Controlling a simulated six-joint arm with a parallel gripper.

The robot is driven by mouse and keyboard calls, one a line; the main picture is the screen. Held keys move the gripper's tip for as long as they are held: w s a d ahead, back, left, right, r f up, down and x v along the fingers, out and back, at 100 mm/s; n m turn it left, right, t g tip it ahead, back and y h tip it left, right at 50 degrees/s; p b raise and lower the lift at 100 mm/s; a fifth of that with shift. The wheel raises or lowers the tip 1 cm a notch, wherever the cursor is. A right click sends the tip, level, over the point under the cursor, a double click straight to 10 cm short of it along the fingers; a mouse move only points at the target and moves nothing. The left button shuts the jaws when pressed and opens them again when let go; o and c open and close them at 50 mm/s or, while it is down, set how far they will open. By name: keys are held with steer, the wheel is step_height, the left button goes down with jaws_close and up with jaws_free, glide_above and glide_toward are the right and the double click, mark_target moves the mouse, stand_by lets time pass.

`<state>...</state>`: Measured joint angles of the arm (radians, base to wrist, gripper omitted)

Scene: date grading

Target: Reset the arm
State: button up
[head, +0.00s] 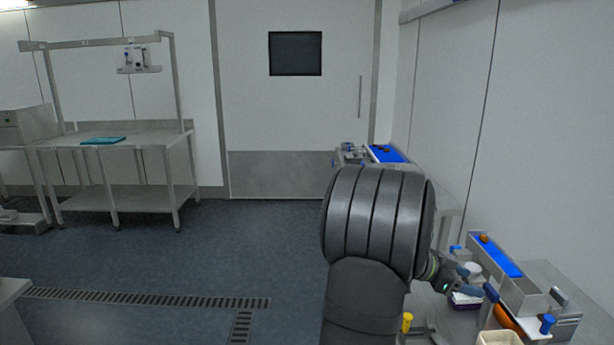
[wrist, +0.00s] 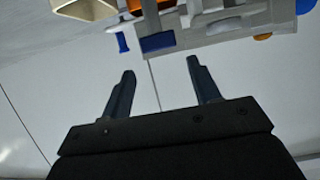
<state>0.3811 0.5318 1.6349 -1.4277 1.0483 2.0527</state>
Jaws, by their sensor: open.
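My gripper (wrist: 160,72) shows in the wrist view with its two dark blue-grey fingers apart and nothing between them. Pale wall panels with a thin seam lie behind the fingers. In the head view my gripper (head: 476,281) is at the lower right, beside my large dark arm link, above the work surface. The arm link hides part of the bench behind it.
A conveyor with a blue belt (head: 496,254) runs along the right wall, with an orange-brown item (head: 484,238) at its far end. A cream bin (head: 499,338) stands at the bottom edge. A steel table (head: 150,141) stands far left. Open floor (head: 240,245) lies left of my arm.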

steer(key=x, duration=0.8)
steer(key=shift+d+f, duration=0.15)
steer(key=shift+d, duration=0.05)
steer(key=shift+a+n+t, duration=0.15)
steer(key=shift+n+t, duration=0.35)
steer(key=shift+t, duration=0.1)
steer(key=v, duration=1.8)
steer(key=m+g+y, duration=0.5)
steer(key=m+y, duration=0.2)
steer(key=m, duration=0.2)
glide_toward(492, 289)
steer(key=s+d+f, duration=0.3)
steer(key=s+f, duration=0.1)
steer(key=shift+w+d+f+m+y, duration=0.15)
steer(key=shift+d+f+m+y, duration=0.45)
steer(key=shift+y, duration=0.5)
steer(key=shift+r, duration=0.1)
